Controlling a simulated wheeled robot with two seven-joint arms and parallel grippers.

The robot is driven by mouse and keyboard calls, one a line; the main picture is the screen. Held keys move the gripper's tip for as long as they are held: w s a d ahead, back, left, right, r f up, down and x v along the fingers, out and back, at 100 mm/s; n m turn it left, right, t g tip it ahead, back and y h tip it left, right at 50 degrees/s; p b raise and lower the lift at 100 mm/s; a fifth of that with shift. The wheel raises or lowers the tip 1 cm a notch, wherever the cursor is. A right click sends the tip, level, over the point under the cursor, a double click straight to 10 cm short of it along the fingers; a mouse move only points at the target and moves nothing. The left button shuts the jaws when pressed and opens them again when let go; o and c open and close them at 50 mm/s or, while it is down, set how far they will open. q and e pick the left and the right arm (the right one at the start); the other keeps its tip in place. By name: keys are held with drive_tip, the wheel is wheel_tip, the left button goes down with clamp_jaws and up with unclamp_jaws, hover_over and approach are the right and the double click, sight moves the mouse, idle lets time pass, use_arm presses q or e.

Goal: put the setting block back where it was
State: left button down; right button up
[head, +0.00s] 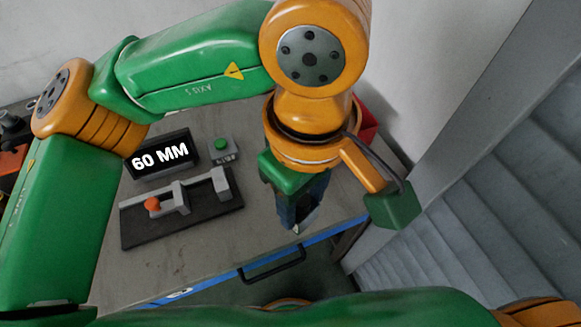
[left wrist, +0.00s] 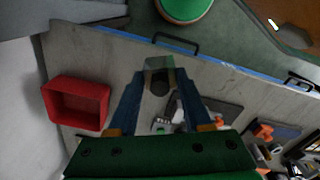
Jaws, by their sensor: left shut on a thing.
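My left gripper (head: 298,222) points down above the front right part of the table, near its blue edge. In the left wrist view the gripper (left wrist: 160,92) is shut on a small grey block (left wrist: 158,63), which I take to be the setting block. Its visible end has a dark round spot. In the head view the block is mostly hidden by the fingers. The grey fixture (head: 222,184) with an orange knob (head: 152,204) is on a dark base plate (head: 139,231), to the left of the gripper. My right gripper is not in view.
A black display reading "60 MM" (head: 160,156) and a box with a green button (head: 221,145) stand behind the fixture. A red bin (left wrist: 76,103) is at the left in the wrist view, partly hidden in the head view. A black handle (head: 272,265) is on the table front.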

use_arm(q)
drive_tip(key=w+a+f+p, duration=0.1)
drive_tip(key=w+f, duration=0.1)
drive_tip(key=w, duration=0.2)
drive_tip(key=w+a+f+p, duration=0.1)
drive_tip(key=w+f, duration=0.2)
drive_tip(key=w, duration=0.1)
drive_tip(key=w+a+f+p, duration=0.1)
drive_tip(key=w+f, duration=0.2)
drive_tip(key=w, duration=0.1)
drive_tip(key=shift+f, duration=0.2)
drive_tip(key=f+p, duration=0.1)
drive_tip(key=f, duration=0.1)
drive_tip(key=f+p, duration=0.1)
drive_tip(key=shift+w+f, duration=0.2)
drive_tip(key=shift+f, duration=0.15)
drive_tip(key=shift+f, duration=0.15)
drive_tip(key=shift+f+b, duration=0.1)
drive_tip(key=shift+b, duration=0.25)
drive_tip(key=shift+c, duration=1.7)
unclamp_jaws()
